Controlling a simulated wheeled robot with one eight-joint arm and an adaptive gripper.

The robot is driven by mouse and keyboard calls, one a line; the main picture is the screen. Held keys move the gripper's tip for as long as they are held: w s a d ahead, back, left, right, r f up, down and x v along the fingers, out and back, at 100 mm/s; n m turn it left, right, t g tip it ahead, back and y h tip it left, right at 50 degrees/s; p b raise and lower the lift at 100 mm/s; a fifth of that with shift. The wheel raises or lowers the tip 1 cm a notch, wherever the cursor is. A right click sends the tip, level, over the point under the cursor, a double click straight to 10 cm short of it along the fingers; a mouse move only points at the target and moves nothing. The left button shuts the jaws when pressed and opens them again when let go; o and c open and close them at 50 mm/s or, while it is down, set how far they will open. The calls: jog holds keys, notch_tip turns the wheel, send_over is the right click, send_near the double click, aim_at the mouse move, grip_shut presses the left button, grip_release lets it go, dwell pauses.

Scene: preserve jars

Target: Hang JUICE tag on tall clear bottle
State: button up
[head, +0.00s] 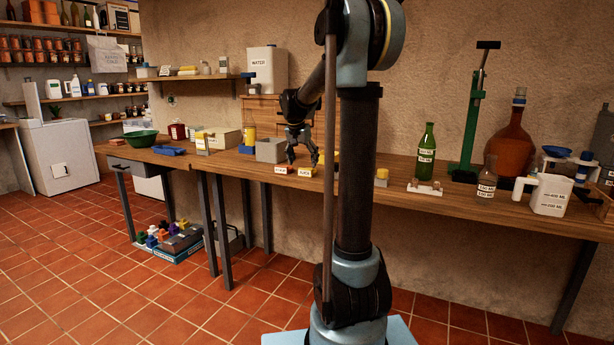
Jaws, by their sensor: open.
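My gripper (303,159) is open, pointing down just above the wooden bench, with its fingertips spread. A small red block with a white label (280,170) lies just in front of it on the left. The lettering on both labels is too small to read, so I cannot tell which is the JUICE tag. Nothing shows between the fingers. A clear glass vessel with labels (487,179) stands on the right part of the bench; I cannot tell whether it is the tall clear bottle.
On the bench (225,163), a grey box (270,150) stands left of my gripper. A green bottle (427,150), a green press (470,130), a brown demijohn (510,142) and a white jug (551,195) stand right. My arm column hides the bench's middle.

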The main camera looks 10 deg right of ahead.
aim_at(305, 169)
jog(key=shift+x, duration=2)
jog(key=shift+s, duration=0.1)
jog(key=c, duration=1.2)
jog(key=shift+o, duration=0.2)
jog(key=shift+r, duration=0.15)
notch_tip(305, 169, up, 10)
